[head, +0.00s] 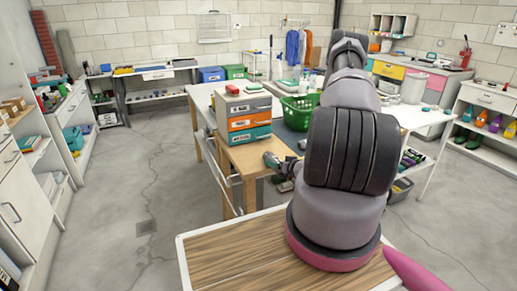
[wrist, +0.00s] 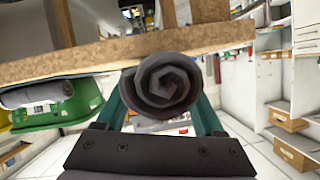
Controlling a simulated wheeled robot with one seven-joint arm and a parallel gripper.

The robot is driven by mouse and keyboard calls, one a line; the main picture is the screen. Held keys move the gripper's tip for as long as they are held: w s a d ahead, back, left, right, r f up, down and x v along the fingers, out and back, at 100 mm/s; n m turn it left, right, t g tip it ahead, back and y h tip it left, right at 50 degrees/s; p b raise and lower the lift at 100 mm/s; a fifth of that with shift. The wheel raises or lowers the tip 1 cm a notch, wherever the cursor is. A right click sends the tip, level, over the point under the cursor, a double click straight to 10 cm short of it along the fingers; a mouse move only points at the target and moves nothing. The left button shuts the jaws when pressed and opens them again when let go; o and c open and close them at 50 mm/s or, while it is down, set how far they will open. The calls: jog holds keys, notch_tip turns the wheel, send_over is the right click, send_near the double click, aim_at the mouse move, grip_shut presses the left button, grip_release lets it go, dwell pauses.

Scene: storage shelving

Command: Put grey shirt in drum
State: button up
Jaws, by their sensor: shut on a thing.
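The grey shirt (wrist: 160,88) is a tight roll, seen end-on in the wrist view. My gripper (wrist: 163,100) is shut on it, with a teal finger on each side of the roll. In the head view my gripper (head: 274,161) shows small at the edge of the wooden worktop, partly hidden by my arm. A pale cylindrical container (head: 413,88), which may be the drum, stands on the white table to the right behind my arm. Its inside cannot be seen.
A drawer unit (head: 244,116) with grey, orange and teal drawers stands on the wooden worktop (head: 246,157). A green basket (head: 299,104) is behind it. In the wrist view the worktop edge (wrist: 100,60) runs close to the roll. The floor at left is clear.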

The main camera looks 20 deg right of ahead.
aim_at(258, 153)
jog(key=w, duration=0.5)
jog(key=w+a, duration=0.1)
jog(key=w, duration=0.4)
jog(key=w+a, duration=0.1)
jog(key=w, duration=0.4)
jog(key=shift+w+a, duration=0.15)
jog(key=shift+w, duration=0.1)
jog(key=shift+s+f, duration=0.1)
jog(key=shift+s, duration=0.05)
jog(key=shift+f, duration=0.1)
jog(key=o, duration=1.5)
